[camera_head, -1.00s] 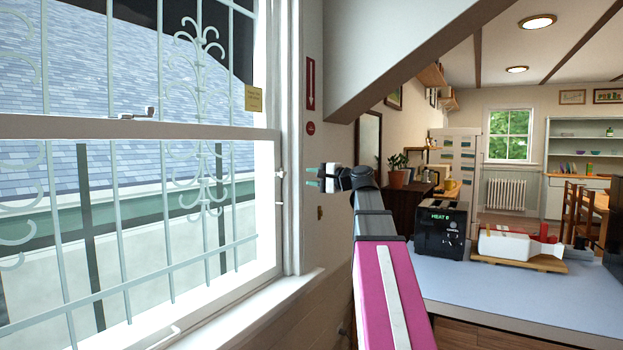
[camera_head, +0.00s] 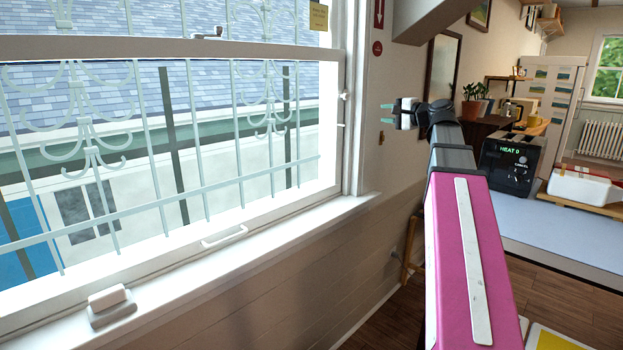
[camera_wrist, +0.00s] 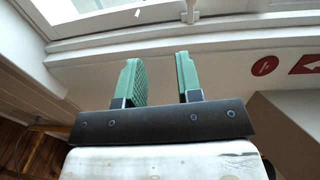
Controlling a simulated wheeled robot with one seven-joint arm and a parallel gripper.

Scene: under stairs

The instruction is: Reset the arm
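My gripper (camera_head: 386,113) is at the end of my raised pink and grey arm, right of the middle in the head view. It points left towards the window frame and wall. In the wrist view its two green fingers (camera_wrist: 161,82) stand apart with nothing between them, so it is open and empty. The white window frame (camera_wrist: 150,38) lies beyond the fingertips, apart from them as far as I can tell.
A barred sash window with a white sill (camera_head: 250,240) fills the left. A white soap-like block (camera_head: 107,297) sits on the sill. A black toaster (camera_head: 512,163) and a white box (camera_head: 585,185) stand on the counter (camera_head: 560,240) at right. Wooden floor (camera_head: 400,325) shows below.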

